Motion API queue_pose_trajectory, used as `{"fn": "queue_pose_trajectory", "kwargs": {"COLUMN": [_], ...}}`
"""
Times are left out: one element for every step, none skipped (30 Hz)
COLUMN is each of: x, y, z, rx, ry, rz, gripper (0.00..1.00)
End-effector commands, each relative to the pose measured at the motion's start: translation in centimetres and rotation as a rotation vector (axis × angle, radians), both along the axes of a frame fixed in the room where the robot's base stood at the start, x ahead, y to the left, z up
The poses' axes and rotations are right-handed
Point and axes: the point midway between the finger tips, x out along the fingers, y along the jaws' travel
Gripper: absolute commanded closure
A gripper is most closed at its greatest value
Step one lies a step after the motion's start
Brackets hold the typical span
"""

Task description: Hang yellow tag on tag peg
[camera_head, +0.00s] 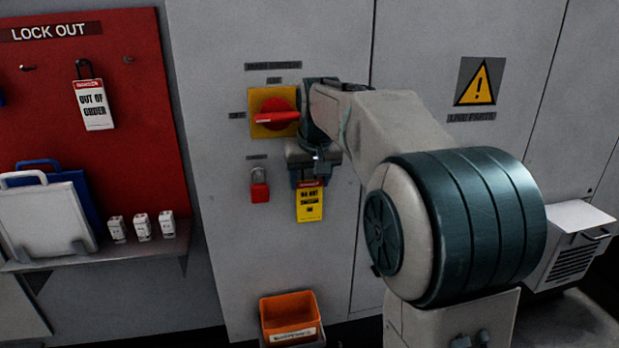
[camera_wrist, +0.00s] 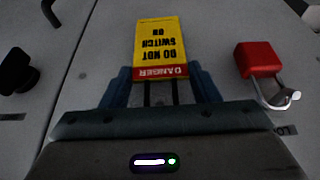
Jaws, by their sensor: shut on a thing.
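The yellow tag (camera_head: 309,205), with a red DANGER band and the words DO NOT SWITCH ON, hangs from my gripper (camera_head: 310,178) in front of the grey cabinet. In the wrist view the tag (camera_wrist: 160,42) appears upside down beyond the fingers of my gripper (camera_wrist: 161,82), its red band nearest them. My gripper is shut on the tag's upper end. The tag peg cannot be made out for certain. A dark knob-like part (camera_wrist: 18,76) shows at the left of the wrist view, but I cannot tell whether it is the peg.
A red padlock (camera_head: 259,187) hangs left of the tag, also in the wrist view (camera_wrist: 258,60). A red switch handle (camera_head: 277,118) on a yellow plate is above. An orange bin (camera_head: 288,312) is below. The red lockout board (camera_head: 140,150) is at left.

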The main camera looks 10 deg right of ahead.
Motion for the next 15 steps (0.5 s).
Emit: {"fn": "queue_pose_trajectory", "kwargs": {"x": [0.0, -0.01, -0.01, -0.01, -0.01, -0.01, -0.01, -0.01, -0.01, -0.01, -0.01, -0.01, -0.01, -0.01, -0.01], "y": [0.0, 0.0, 0.0, 0.0, 0.0, 0.0, 0.0, 0.01, 0.01, 0.01, 0.01, 0.01, 0.01, 0.01, 0.01], "z": [0.01, 0.02, 0.02, 0.02, 0.02, 0.02, 0.03, 0.03, 0.03, 0.03, 0.03, 0.03, 0.03, 0.03, 0.03], "rx": [0.0, 0.0, 0.0, 0.0, 0.0, 0.0, 0.0, 0.0, 0.0, 0.0, 0.0, 0.0, 0.0, 0.0, 0.0], "ry": [0.0, 0.0, 0.0, 0.0, 0.0, 0.0, 0.0, 0.0, 0.0, 0.0, -0.001, -0.001, -0.001, 0.0, 0.0], "rz": [0.0, 0.0, 0.0, 0.0, 0.0, 0.0, 0.0, 0.0, 0.0, 0.0, 0.0, 0.0, 0.0, 0.0, 0.0], "gripper": [0.78, 0.78, 0.78, 0.78, 0.78, 0.78, 0.78, 0.78, 0.78, 0.39, 0.31, 0.2, 0.19, 0.19, 0.19]}}
